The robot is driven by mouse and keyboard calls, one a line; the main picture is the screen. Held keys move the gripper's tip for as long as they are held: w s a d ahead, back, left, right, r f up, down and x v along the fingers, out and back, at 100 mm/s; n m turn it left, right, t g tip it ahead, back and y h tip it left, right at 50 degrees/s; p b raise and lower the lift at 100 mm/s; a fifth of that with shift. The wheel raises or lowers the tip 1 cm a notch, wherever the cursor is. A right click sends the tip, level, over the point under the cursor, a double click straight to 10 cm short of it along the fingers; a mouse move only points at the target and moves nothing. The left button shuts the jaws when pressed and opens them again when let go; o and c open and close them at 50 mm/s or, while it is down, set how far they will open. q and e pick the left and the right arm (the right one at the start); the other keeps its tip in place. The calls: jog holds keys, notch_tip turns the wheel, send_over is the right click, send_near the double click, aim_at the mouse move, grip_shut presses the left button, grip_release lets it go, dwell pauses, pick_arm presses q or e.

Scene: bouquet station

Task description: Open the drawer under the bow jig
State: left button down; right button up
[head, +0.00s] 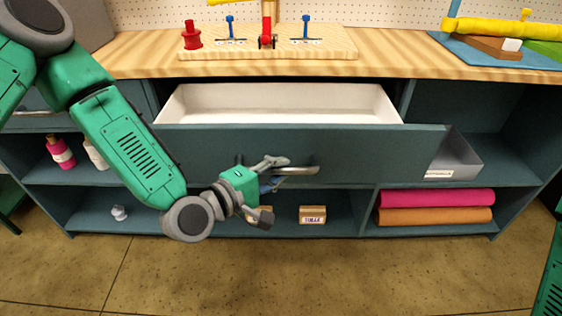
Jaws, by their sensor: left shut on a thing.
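The teal drawer (380,143) under the bow jig is pulled out. Its white, empty-looking inside (280,98) shows from above. A metal bar handle (308,170) runs across its front. The bow jig (330,46), a wooden board with blue and red pegs, sits on the worktop above. My left gripper (272,180) is at the left part of the handle, shut on it; the exact finger contact is small and partly hidden. Of my right arm only a green piece shows at the lower right edge, and its gripper is out of view.
The wooden worktop (130,62) holds a blue mat (468,47) with a yellow roll (500,28) at the right. Shelves below hold pink and orange rolls (436,198), a grey bin (458,152), small boxes (312,215) and bottles (61,153). The floor (300,275) in front is clear.

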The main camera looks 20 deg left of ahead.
pick_arm(q)
jog(key=shift+s+f, duration=0.2)
jog(key=shift+s, duration=0.15)
jog(key=c, duration=1.5)
grip_release()
jog(key=shift+a, duration=0.1)
jog(key=shift+a+r, duration=0.1)
jog(key=v, duration=0.7)
jog(key=shift+s+a, duration=0.1)
jog(key=shift+a, duration=0.05)
